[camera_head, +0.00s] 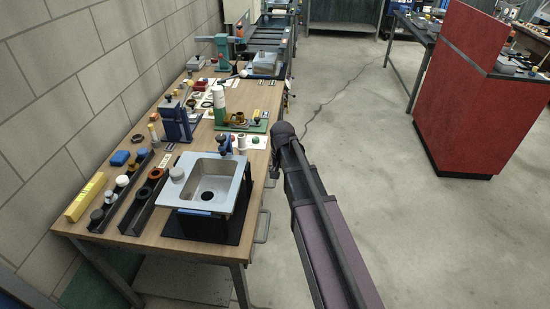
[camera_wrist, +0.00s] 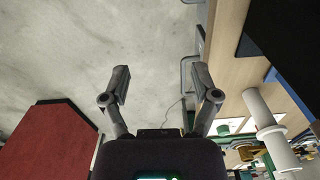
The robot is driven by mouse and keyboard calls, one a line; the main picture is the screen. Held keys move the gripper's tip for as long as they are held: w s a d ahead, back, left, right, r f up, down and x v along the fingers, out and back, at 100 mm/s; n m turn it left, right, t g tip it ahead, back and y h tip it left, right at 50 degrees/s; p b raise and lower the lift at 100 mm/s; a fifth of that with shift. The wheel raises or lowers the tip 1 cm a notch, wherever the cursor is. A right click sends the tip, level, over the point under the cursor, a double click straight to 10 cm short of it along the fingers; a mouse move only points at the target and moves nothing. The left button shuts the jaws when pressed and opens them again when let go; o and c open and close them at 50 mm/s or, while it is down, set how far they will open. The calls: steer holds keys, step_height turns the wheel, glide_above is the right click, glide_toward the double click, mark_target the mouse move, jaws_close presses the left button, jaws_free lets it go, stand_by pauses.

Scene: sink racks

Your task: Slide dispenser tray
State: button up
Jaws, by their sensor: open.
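My gripper (camera_wrist: 160,72) is open and empty in the wrist view, with its two fingers spread above bare floor. It stands beside the bench edge, apart from everything on the bench. A green tray (camera_head: 262,126) with a tall white-and-green cylinder (camera_head: 219,104) and small brass-coloured parts lies mid-bench in the head view. It may be the dispenser tray, but I cannot tell for sure. In the wrist view, a white cylinder (camera_wrist: 265,125) and green parts show at the lower right, partly cut off by the frame. My gripper is hard to make out in the head view.
A steel sink (camera_head: 239,176) stands on a black mat (camera_head: 232,232) near the bench's front. Dark racks (camera_head: 137,213) with round parts and a yellow block (camera_head: 86,197) lie at left. A red cabinet (camera_head: 470,95) stands right. The floor between is free except for a cable.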

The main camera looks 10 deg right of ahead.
steer(key=s+n, duration=0.4)
steer(key=s, duration=1.1)
steer(key=shift+s, duration=0.35)
steer(key=shift+d, duration=0.1)
